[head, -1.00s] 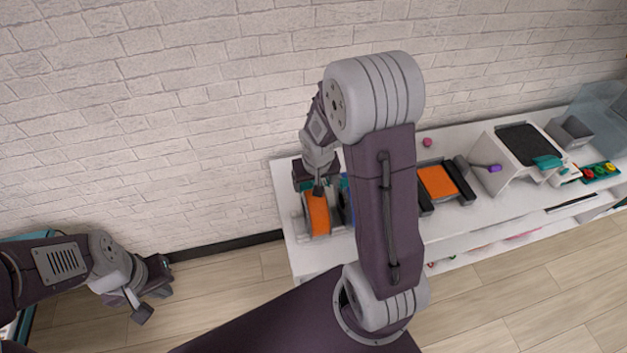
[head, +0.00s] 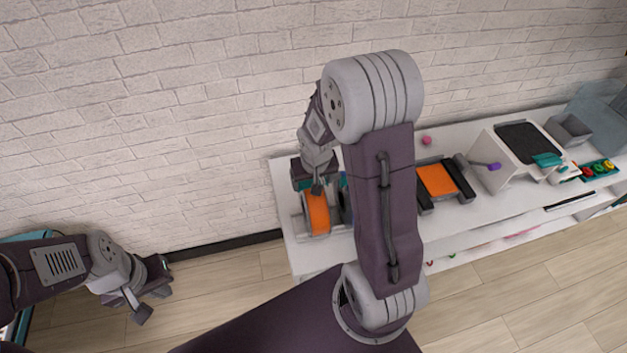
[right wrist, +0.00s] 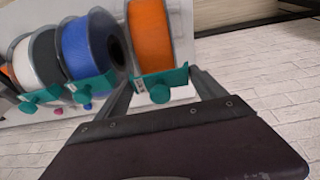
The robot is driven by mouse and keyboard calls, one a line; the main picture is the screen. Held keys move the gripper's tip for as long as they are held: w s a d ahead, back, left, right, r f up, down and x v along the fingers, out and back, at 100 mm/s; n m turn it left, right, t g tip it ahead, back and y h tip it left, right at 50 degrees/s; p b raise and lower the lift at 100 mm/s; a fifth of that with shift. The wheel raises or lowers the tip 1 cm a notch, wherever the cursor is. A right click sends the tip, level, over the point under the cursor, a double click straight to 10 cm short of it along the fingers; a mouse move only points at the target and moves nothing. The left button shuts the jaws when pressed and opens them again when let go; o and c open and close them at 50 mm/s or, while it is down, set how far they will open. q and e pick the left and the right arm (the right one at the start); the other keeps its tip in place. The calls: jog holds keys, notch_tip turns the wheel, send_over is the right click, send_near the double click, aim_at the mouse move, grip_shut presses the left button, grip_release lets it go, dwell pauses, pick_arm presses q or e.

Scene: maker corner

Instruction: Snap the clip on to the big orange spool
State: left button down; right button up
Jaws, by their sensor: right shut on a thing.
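The orange spool (head: 318,213) stands upright at the left end of the white bench, and it fills the upper middle of the right wrist view (right wrist: 150,38). A teal clip (right wrist: 179,77) with a round knob lies across the spool's near rim. My right gripper (right wrist: 162,92) has a finger at each side of the clip and is shut on it. I cannot tell whether the clip is seated on the rim. In the head view my right gripper (head: 317,187) is just behind and above the spool. My left gripper (head: 150,300) hangs over the floor, away from the bench; its jaw gap is unclear.
Blue (right wrist: 84,50) and white (right wrist: 25,62) spools with teal clips stand beside the orange one. An orange panel with dark sides (head: 437,180), a white machine (head: 505,172) and a grey bin (head: 569,131) stand further right. A brick wall is behind.

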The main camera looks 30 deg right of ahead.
jog(key=shift+s+f+b, duration=0.1)
jog(key=shift+f+b, duration=1.15)
jog(key=shift+f, duration=0.05)
dwell(1.1)
jog(key=shift+c, duration=0.8)
jog(key=o, duration=1.3)
jog(key=shift+o, duration=1.2)
jog(key=shift+d, duration=0.1)
jog(key=shift+r, duration=0.1)
notch_tip(320, 180, up, 7)
jog(key=p, duration=0.6)
jog(key=shift+c, duration=0.3)
